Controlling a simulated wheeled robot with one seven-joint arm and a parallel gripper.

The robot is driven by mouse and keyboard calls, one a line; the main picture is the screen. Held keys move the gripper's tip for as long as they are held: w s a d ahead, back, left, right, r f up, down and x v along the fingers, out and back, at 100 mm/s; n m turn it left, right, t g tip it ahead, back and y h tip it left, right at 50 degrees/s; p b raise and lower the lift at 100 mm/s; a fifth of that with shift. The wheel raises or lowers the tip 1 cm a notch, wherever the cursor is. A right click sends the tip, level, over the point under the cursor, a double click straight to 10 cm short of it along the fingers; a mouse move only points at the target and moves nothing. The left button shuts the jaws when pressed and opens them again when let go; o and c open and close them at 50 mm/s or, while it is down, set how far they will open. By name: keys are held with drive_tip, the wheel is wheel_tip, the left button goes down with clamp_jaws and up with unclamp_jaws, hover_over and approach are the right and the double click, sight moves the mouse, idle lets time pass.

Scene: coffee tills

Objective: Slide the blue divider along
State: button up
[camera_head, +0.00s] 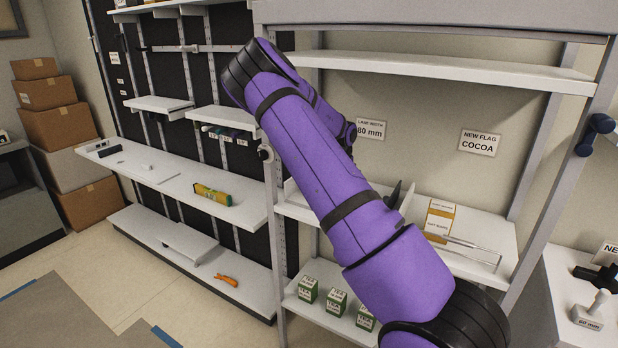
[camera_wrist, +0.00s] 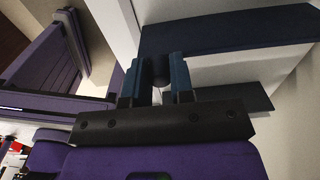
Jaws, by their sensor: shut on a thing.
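In the head view, my purple arm reaches across to the middle shelf (camera_head: 480,222) and hides my gripper and most of the divider. A small dark upright piece (camera_head: 394,194) shows just right of the arm; I cannot tell whether it is divider or finger.
An orange-and-white box (camera_head: 439,217) stands right of the arm, beside a clear rail (camera_head: 470,250). Signs on the back wall read "LANE WIDTH 80 mm" (camera_head: 370,130) and "NEW FLAG COCOA" (camera_head: 479,143). Several green boxes (camera_head: 336,301) stand on the lower shelf. A rack post (camera_head: 275,220) rises at left.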

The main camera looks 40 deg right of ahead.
drive_tip(key=w+a, duration=0.4)
drive_tip(key=w, duration=0.6)
drive_tip(key=shift+w+r, duration=0.15)
drive_tip(key=shift+w, duration=0.15)
drive_tip(key=o, duration=1)
drive_tip(key=shift+a, duration=0.1)
drive_tip(key=shift+c, duration=0.2)
wheel_tip(320, 180, up, 11)
drive_tip(key=shift+f, duration=0.2)
drive_tip(key=shift+s, duration=0.15)
